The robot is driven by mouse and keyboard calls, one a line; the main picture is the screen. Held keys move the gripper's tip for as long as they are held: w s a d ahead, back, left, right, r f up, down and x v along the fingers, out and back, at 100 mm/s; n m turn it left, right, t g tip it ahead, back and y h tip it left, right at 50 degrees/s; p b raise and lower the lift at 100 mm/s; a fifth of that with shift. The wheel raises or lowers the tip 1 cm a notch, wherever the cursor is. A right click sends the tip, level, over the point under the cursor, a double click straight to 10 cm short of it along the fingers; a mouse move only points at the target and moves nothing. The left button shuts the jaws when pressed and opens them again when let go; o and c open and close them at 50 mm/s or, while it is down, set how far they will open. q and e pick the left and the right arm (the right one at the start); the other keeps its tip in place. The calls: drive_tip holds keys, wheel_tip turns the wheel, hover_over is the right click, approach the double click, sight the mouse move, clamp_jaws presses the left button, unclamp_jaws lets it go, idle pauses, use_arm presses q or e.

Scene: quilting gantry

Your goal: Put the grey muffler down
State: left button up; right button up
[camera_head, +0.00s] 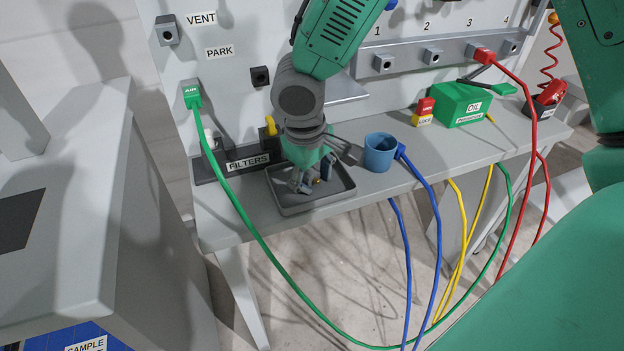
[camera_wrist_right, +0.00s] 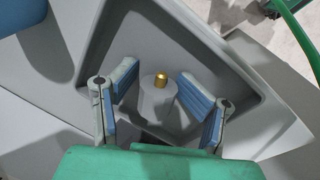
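The grey muffler (camera_wrist_right: 157,102), a small grey body with a brass tip, stands upright on the floor of the dark grey tray (camera_wrist_right: 255,75) in the right wrist view. My right gripper (camera_wrist_right: 160,90) is open, with its blue-padded fingers on either side of the muffler and a visible gap on each side. In the head view, my right gripper (camera_head: 313,182) reaches down into the tray (camera_head: 318,202), and the muffler is mostly hidden there, with only its brass tip (camera_head: 316,182) showing. My left gripper is not in view.
A blue cup (camera_head: 379,153) stands just right of the tray. The FILTERS holder (camera_head: 245,163) is to its left. A green box labelled OIL (camera_head: 461,104) and a red-yellow LOCK block (camera_head: 424,112) sit farther right. The green hose (camera_head: 258,234) loops below the bench front.

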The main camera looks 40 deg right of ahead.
drive_tip(key=shift+r, duration=0.2)
wheel_tip(320, 180, up, 13)
drive_tip(key=a+p, duration=0.2)
drive_tip(key=p, duration=0.1)
drive_tip(key=shift+s+p, duration=0.15)
drive_tip(key=shift+p, duration=0.2)
drive_tip(key=shift+f, duration=0.15)
